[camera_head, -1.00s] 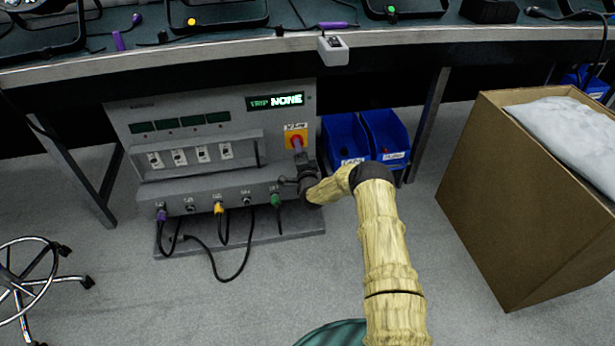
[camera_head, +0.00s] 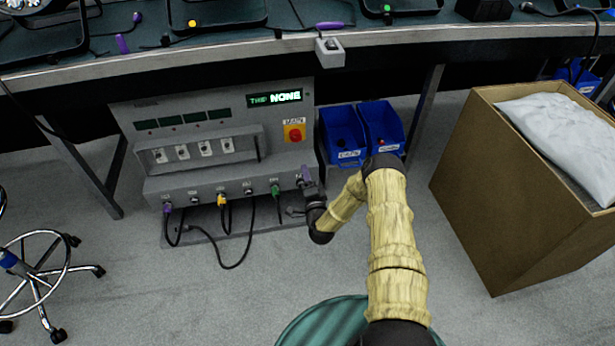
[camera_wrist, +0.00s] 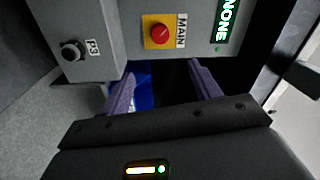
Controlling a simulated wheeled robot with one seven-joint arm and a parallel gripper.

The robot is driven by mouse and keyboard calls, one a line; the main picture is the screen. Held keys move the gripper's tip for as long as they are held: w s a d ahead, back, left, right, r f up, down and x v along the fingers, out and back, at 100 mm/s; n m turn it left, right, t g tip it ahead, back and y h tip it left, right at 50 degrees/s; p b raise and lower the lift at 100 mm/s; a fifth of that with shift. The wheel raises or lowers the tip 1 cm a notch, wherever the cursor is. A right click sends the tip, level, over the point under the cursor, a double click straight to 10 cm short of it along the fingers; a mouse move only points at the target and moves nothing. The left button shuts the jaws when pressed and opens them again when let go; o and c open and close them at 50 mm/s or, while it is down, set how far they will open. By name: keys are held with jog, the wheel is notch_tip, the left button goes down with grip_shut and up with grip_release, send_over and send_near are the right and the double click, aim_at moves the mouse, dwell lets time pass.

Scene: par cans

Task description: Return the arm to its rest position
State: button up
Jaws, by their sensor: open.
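My gripper (camera_head: 299,194) is at the right end of the grey power cabinet (camera_head: 165,120), at the height of its lower front ledge. In the wrist view its two purple fingers (camera_wrist: 163,88) stand apart with nothing between them. A blue bin shows behind the gap. The red rotary switch (camera_head: 294,134) on a yellow plate labelled MAIN is clear of the fingers; it also shows in the wrist view (camera_wrist: 160,33). The cabinet's display (camera_head: 275,98) reads TRIP NONE. My arm is bent, and its wrist partly hides the cabinet's right end.
Blue bins (camera_head: 343,135) stand just right of the cabinet under the bench (camera_head: 420,42). A large cardboard box (camera_head: 500,190) with a white bag stands at the right. A wheeled stool (camera_head: 45,280) is at lower left. Cables hang from the cabinet's ledge.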

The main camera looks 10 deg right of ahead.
dwell(0.4)
jog(key=s+a+r+n+g+y+p, duration=0.15)
jog(key=r+n+g, duration=0.3)
jog(key=r, duration=0.45)
jog(key=s+a+r+n+g+y+p, duration=0.1)
jog(key=s+a+r+n+g+p, duration=0.2)
jog(key=r+n, duration=0.4)
jog(key=s+d+r+n+g+h+p, duration=0.1)
jog(key=s+d+r+n+g+p, duration=0.2)
jog(key=s+r, duration=0.9)
jog(key=s+d+r+n+g+h+p, duration=0.1)
jog(key=s+r+g+h+p, duration=0.15)
jog(key=s+r+g, duration=1)
jog(key=s+r+t+p, duration=0.2)
jog(key=r+t+p, duration=0.1)
jog(key=r+p, duration=1.3)
jog(key=s+r+t+y+p, duration=0.1)
jog(key=r+t+p, duration=0.2)
jog(key=r+p, duration=1.4)
jog(key=p, duration=0.3)
jog(key=shift+s+t+p, duration=0.35)
jog(key=shift+t, duration=0.05)
jog(key=shift+d, duration=0.1)
